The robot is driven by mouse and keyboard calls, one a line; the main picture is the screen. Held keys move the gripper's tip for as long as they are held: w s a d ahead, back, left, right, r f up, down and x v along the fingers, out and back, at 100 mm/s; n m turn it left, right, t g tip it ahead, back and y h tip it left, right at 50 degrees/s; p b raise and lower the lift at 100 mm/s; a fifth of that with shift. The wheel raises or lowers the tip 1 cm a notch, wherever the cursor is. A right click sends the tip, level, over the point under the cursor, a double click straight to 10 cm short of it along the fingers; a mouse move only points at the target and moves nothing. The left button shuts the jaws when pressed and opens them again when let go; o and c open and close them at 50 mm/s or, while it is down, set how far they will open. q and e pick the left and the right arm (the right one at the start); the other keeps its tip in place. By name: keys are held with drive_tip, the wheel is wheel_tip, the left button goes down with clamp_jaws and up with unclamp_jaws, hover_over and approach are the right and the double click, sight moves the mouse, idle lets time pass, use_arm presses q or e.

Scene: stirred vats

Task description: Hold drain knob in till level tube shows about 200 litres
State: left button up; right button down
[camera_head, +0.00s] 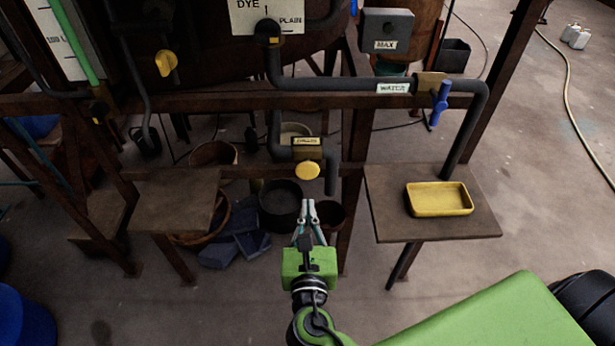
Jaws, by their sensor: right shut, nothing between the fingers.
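The drain knob (307,171) is a round yellow button under a brass block with a small yellow label, on a dark pipe at centre. My right gripper (308,205) is shut and empty, pointing up at the knob. Its fingertips appear just below the knob, with a small gap in the picture; the depth between them is hard to judge. The level tube (75,45) is a green tube beside a white scale board at the upper left. My left gripper is not in view.
A blue-handled valve (440,103) sits on the pipe labelled WATER, above a yellow tray (439,198) on a small table (390,222). Another yellow knob (166,63) is at upper left. A bare small table (175,195) stands left. Buckets and blue cloths (235,247) lie beneath.

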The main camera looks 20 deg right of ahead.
sight(308, 170)
drive_tip(key=p+x, duration=0.2)
drive_tip(key=x, duration=0.7)
drive_tip(key=shift+w+d, duration=0.1)
drive_tip(key=shift+w, duration=0.25)
drive_tip(key=shift+w+d+r+p, duration=0.15)
drive_tip(key=shift+w+p, duration=0.1)
drive_tip(key=shift+w, duration=0.15)
drive_tip(key=shift+w+d+p, duration=0.1)
drive_tip(key=shift+w+p, duration=0.1)
drive_tip(key=shift+w, duration=0.15)
drive_tip(key=shift+w+d, duration=0.1)
drive_tip(key=shift+w, duration=0.05)
drive_tip(key=shift+r, duration=0.1)
idle(1.0)
idle(4.8)
